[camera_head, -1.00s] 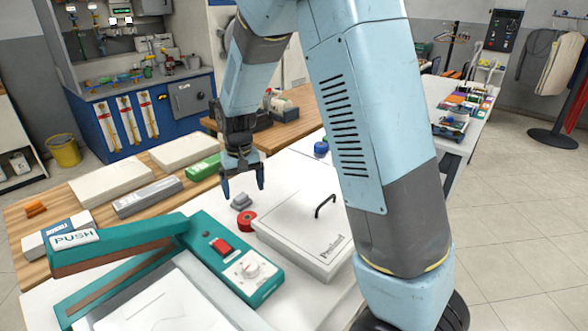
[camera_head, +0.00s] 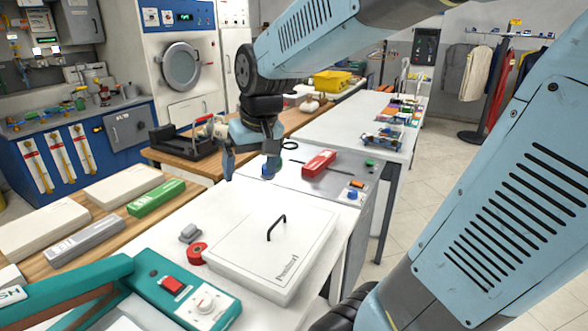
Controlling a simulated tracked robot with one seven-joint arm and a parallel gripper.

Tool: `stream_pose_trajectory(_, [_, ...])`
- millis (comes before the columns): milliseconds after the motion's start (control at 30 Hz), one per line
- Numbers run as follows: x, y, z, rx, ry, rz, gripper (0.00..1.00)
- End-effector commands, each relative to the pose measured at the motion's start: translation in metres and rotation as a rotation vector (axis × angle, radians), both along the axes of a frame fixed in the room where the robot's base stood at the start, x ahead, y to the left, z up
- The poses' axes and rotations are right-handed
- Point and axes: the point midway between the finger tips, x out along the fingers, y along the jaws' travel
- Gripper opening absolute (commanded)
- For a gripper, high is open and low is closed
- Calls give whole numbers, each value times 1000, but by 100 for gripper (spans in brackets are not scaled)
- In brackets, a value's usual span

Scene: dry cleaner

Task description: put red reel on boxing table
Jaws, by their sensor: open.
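A small red reel (camera_head: 197,254) sits on the white work table (camera_head: 180,222), touching or close to the left edge of a flat white lidded box. A small grey block (camera_head: 190,233) is just behind it. My gripper (camera_head: 249,168) is open and empty, held up beyond the reel, over the far part of the tables. A wooden-topped table (camera_head: 115,222) with flat boxes runs along the left. No label shows which table is the boxing table.
The lidded white box (camera_head: 290,235) has a black handle. A teal sealing machine (camera_head: 180,290) stands in front. White boxes (camera_head: 122,184) and a green box (camera_head: 156,197) crowd the wooden top.

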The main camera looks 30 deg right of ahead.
Motion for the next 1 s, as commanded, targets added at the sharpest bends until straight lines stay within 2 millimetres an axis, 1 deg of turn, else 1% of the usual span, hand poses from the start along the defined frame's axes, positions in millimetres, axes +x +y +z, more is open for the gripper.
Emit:
stream_pose_trajectory(33, [-13,-7,8,-2,-26,-10,93])
stream_pose_trajectory(100, [-29,-15,14,-6,-51,-22,93])
stream_pose_trajectory(300, [-74,-32,28,-27,-125,-56,93])
stream_pose_trajectory(400, [-92,-38,30,-41,-153,-70,93])
stream_pose_trajectory(500, [-104,-40,32,-52,-174,-80,93])
stream_pose_trajectory(667, [-113,-42,32,-60,-187,-87,93])
stream_pose_trajectory(1000, [-113,-42,32,-60,-187,-87,93])
